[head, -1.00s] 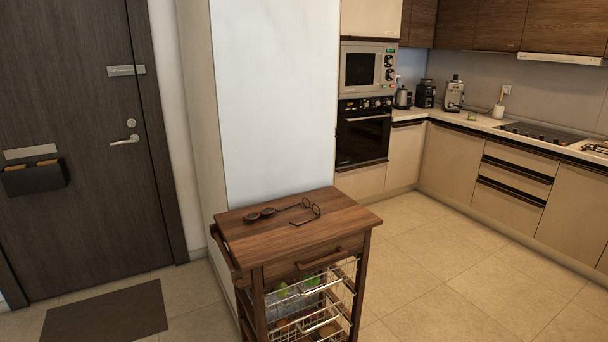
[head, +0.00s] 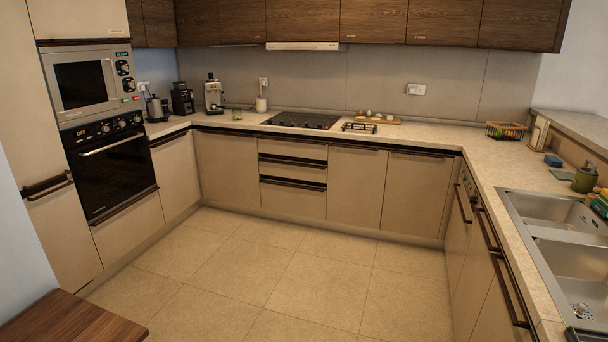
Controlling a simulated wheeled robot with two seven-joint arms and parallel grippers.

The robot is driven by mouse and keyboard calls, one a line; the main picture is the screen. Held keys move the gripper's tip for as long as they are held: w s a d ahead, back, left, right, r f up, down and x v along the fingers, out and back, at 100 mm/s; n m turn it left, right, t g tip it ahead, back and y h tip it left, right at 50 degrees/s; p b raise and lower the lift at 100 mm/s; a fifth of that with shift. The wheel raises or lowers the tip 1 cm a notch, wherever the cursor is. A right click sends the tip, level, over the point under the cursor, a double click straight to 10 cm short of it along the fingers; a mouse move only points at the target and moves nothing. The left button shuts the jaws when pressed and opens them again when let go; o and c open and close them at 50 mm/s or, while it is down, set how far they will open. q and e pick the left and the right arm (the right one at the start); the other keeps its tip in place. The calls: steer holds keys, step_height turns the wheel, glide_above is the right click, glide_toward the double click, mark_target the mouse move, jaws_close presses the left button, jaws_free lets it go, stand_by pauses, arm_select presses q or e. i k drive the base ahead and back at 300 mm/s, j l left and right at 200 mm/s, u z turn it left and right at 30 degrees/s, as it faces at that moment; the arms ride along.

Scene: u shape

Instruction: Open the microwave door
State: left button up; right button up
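The microwave (head: 88,82) is built into the tall cabinet at the left of the head view, above a black oven (head: 110,165). It has a silver frame, a dark window and a control panel with knobs on its right side. Its door looks shut. Neither of my grippers shows in this view, so their state is hidden.
A wooden cart top (head: 70,322) fills the bottom left corner. Counters run along the back and right, with a cooktop (head: 300,120) and a sink (head: 570,245). The tiled floor (head: 270,275) in the middle is clear.

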mark_target(79, 85)
steer(key=i+u, duration=0.1)
steer(key=i, duration=0.5)
steer(key=i+l+u, duration=0.15)
steer(key=i, duration=0.4)
steer(key=i+l+u, duration=0.1)
steer(key=i, duration=0.45)
steer(key=i+l, duration=0.05)
